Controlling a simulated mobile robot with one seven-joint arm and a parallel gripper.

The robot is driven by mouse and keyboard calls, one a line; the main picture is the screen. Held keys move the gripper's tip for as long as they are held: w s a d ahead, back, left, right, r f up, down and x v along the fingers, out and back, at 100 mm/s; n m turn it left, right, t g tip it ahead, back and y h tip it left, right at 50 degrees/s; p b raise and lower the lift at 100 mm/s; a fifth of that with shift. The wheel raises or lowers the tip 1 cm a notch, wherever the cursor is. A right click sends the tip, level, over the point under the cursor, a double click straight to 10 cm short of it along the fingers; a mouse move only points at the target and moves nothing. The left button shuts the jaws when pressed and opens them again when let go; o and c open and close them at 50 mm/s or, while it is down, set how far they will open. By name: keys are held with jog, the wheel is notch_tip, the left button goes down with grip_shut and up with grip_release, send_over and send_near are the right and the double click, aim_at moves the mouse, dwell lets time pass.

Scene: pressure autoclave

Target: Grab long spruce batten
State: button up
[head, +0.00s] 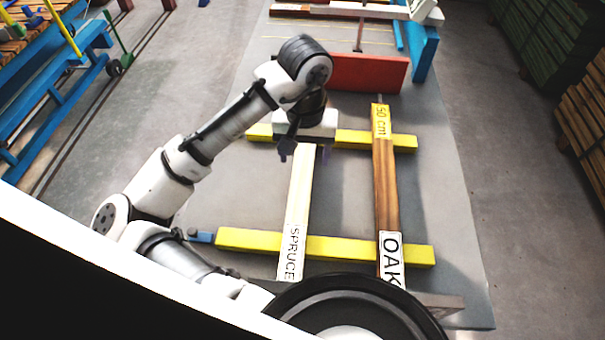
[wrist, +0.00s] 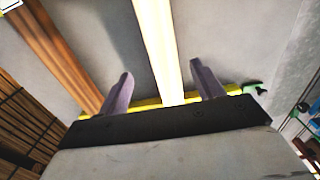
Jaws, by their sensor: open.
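The long spruce batten (head: 299,205) is pale and carries a SPRUCE label at its near end. It lies across two yellow bars, with its far end under my gripper (head: 305,152). In the wrist view the pale batten (wrist: 158,45) runs between the two fingers of my gripper (wrist: 163,88). The fingers are open, one on each side, with a gap to the batten on both sides. Whether the fingertips are level with the batten or above it is hard to tell.
A brown oak batten (head: 386,185) labelled OAK, with a yellow 50 cm mark, lies parallel to the right. The yellow bars (head: 340,248) rest on a grey table (head: 450,200). A red block (head: 368,73) stands behind. Bare tabletop shows between the battens.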

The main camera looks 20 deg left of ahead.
jog(key=shift+w+a+f+p, duration=0.15)
jog(key=shift+f+p, duration=0.1)
jog(key=shift+f, duration=1.35)
jog(key=shift+a+f+p, duration=0.15)
jog(key=shift+f+p, duration=0.1)
jog(key=shift+f, duration=1.35)
jog(key=c, duration=1.3)
jog(key=shift+o, duration=0.2)
jog(key=shift+r, duration=0.1)
